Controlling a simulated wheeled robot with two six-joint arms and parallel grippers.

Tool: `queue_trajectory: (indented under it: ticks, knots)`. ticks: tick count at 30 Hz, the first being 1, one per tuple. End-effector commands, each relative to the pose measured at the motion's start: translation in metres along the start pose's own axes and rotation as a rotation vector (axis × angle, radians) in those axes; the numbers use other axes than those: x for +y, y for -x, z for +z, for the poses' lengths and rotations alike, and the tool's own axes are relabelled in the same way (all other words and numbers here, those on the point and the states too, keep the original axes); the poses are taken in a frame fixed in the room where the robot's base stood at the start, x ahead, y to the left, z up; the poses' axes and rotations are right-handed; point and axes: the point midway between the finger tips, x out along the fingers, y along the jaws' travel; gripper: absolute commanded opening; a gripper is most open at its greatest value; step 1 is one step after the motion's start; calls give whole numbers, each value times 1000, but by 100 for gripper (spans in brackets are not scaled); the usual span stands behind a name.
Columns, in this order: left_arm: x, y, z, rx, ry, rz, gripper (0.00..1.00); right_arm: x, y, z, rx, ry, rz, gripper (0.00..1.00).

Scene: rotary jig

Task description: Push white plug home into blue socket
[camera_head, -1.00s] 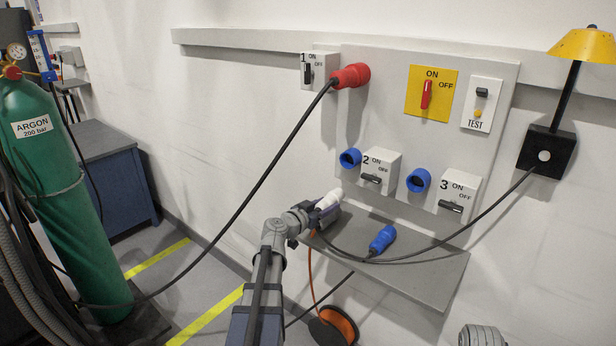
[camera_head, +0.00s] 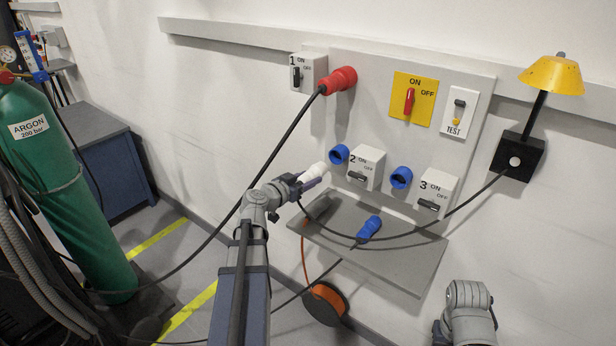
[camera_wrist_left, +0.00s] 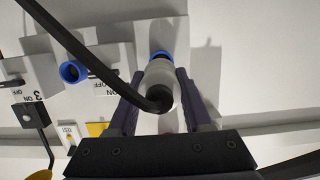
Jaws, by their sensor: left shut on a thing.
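The white plug (camera_head: 313,174) is in my left gripper (camera_head: 307,181), which is shut on it. In the head view its pale tip points up and right at the blue socket (camera_head: 339,154) beside switch box 2, close in front of it. In the left wrist view the plug (camera_wrist_left: 161,82) sits between the two fingers, with a black cable leaving its near end. The blue socket's rim (camera_wrist_left: 160,56) shows just past the plug's far end. I cannot tell whether the tip has entered it. My right gripper is not in view; only part of my right arm shows.
A second blue socket (camera_head: 401,177) is beside switch box 3 (camera_head: 435,192). A red plug (camera_head: 341,79) is beside box 1. A black cable crosses above the shelf.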

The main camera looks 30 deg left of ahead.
Motion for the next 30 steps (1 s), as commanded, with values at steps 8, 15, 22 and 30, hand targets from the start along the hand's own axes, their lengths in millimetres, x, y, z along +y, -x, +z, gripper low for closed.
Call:
queue_trajectory:
  ticks: [8,15,22,30]
  knots:
    - [0,-7,-2,1,1,1,0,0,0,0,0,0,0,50]
    - [-1,-24,-6,0,1,2,0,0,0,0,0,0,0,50]
    - [0,-45,-10,0,0,2,0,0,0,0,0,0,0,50]
    - [0,-57,-13,1,0,0,0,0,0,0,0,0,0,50]
